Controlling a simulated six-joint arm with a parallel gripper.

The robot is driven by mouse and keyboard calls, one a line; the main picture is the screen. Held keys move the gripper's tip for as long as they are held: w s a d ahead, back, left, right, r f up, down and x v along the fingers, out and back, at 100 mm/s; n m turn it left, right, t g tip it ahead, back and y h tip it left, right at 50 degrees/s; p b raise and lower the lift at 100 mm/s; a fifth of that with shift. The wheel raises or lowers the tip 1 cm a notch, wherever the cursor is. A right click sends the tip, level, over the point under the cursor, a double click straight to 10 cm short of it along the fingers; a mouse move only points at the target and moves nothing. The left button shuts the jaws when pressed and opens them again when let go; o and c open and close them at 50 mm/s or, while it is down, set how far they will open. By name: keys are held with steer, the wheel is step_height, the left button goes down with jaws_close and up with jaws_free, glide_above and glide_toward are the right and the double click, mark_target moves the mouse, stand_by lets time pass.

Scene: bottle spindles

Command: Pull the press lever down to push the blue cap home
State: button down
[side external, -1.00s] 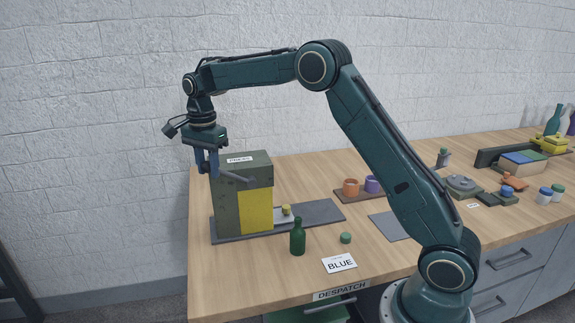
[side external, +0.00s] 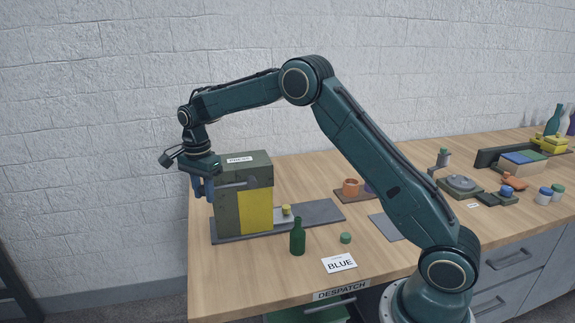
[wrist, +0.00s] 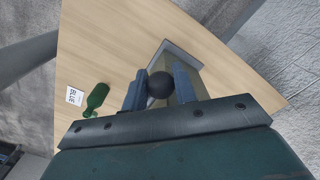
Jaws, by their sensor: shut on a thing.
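The press (side external: 228,210) is a dark olive box with a yellow panel, standing on a grey base at the left end of the bench. Its grey lever (side external: 233,185) runs about level across its upper front. My gripper (side external: 203,190) is shut on the lever's dark round knob (wrist: 159,86), at the press's left side. In the wrist view the knob sits between the two blue fingers. I cannot see a blue cap at the press; the press's inside is hidden by its body and panel.
A green bottle (side external: 298,237), a green cap (side external: 345,238) and a BLUE card (side external: 340,263) are in front of the press. A small yellow knob (side external: 286,210) is at its right. Several caps and fixtures fill the right side.

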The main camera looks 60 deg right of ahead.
steer(key=shift+w+d+f, duration=0.1)
steer(key=shift+d+f, duration=0.1)
steer(key=shift+f, duration=0.5)
steer(key=c, duration=1.1)
jaws_free()
steer(key=shift+a+r, duration=0.1)
steer(key=shift+r, duration=0.55)
step_height(320, 180, up, 13)
steer(key=shift+f, duration=0.2)
